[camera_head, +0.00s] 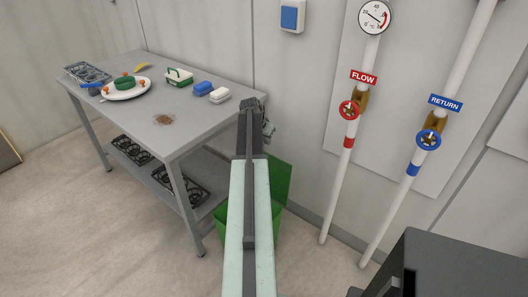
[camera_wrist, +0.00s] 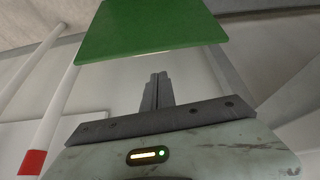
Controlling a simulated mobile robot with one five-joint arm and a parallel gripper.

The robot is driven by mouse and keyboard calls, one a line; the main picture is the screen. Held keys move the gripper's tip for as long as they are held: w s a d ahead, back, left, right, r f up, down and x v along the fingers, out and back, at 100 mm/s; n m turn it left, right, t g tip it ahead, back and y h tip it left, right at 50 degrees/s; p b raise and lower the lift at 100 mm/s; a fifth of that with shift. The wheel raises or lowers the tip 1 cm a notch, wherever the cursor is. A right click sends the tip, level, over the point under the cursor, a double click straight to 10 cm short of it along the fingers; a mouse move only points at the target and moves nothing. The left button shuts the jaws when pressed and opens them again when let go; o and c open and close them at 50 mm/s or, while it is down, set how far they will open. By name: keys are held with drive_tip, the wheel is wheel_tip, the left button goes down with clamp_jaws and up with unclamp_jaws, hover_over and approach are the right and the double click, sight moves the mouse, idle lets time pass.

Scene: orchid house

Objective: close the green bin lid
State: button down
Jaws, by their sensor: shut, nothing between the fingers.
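The green bin (camera_head: 222,215) stands on the floor by the right end of the metal table, partly hidden behind my arm. Its green lid (camera_head: 280,182) stands open, raised up near the wall side of the bin. In the wrist view a flat green panel, which looks like the lid (camera_wrist: 148,28), fills the top of the picture. My gripper (camera_wrist: 158,78) is shut and empty, its fingertips just below the panel's edge in that picture. I cannot tell whether they touch it. In the head view my arm hides the gripper.
The metal table (camera_head: 215,115) is left of the bin, holding a plate (camera_head: 109,94), a green-and-white caddy (camera_head: 178,80) and a blue block (camera_head: 203,88). Red and blue valves (camera_head: 348,110) (camera_head: 429,140) sit on white pipes at the right wall. Floor at left front is clear.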

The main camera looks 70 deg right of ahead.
drive_tip(key=s+d+f+b, duration=0.4)
drive_tip(key=d+f+b, duration=0.3)
drive_tip(key=f+b, duration=0.3)
drive_tip(key=shift+m, duration=0.5)
drive_tip(key=a, duration=0.4)
drive_tip(key=shift+w+r+p, duration=0.3)
drive_tip(key=shift+w+r, duration=0.1)
drive_tip(key=shift+d, duration=0.1)
